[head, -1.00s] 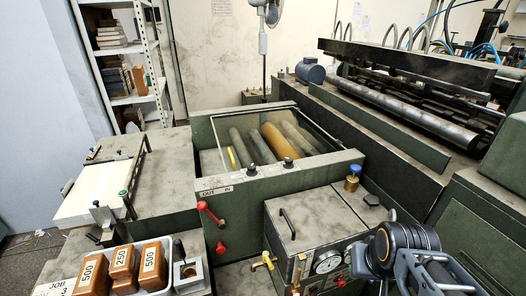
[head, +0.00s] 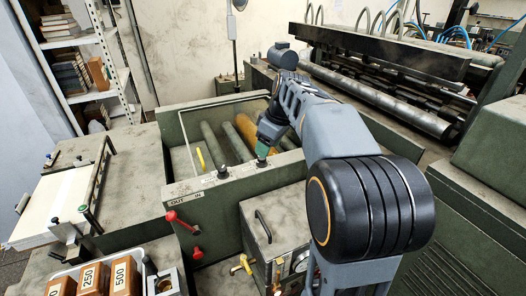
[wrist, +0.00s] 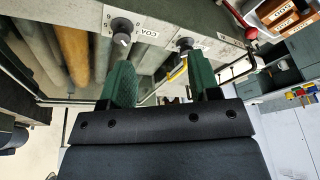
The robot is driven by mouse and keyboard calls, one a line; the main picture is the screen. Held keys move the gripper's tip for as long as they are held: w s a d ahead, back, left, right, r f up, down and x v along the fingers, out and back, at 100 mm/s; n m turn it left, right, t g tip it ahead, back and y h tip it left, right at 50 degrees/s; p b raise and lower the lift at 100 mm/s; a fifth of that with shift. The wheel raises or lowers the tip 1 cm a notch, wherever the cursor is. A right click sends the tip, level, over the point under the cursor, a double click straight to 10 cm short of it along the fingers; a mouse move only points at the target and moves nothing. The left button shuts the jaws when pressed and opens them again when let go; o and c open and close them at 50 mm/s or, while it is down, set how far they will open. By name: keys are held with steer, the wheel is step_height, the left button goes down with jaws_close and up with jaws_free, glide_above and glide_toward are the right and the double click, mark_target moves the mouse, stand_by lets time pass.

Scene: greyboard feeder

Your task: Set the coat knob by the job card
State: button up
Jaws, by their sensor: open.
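The coat knob (head: 261,163) is the dark right-hand knob on the green panel. It also shows in the wrist view (wrist: 122,28), beside a label of which "COA" is readable. Its pointer setting is too small to tell. A second knob (head: 222,172) sits to its left in the head view and to its right in the wrist view (wrist: 185,44). My gripper (head: 266,144) hangs just above the coat knob. In the wrist view its two green fingers (wrist: 162,80) are open with nothing held between them. The job card is out of view.
A red-handled lever (head: 182,222) stands left on the panel, under the OUT/IN plate. Rollers lie in the open trough (head: 208,145) behind it. A greyish box with gauges (head: 270,225) stands in front. Numbered wooden blocks (head: 125,273) fill a tray at lower left.

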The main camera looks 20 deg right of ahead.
mark_target(262, 161)
steer(key=w+d+r+n+y, duration=0.1)
steer(key=w+d+r+n, duration=0.1)
steer(key=w+d+n, duration=0.35)
steer(key=shift+m, duration=0.75)
steer(key=x, duration=0.4)
steer(key=p+x, duration=0.1)
steer(key=x, duration=0.3)
steer(key=d+x, duration=0.1)
steer(key=x, duration=0.4)
steer(key=shift+w+p, duration=0.1)
steer(key=shift+p, duration=0.2)
steer(key=shift+c, duration=0.4)
steer(key=c, duration=0.8)
steer(key=shift+f, duration=0.1)
steer(key=shift+c, duration=0.2)
steer(key=shift+a+m+b, duration=0.1)
steer(key=shift+m+b, duration=0.2)
steer(key=shift+b, duration=0.05)
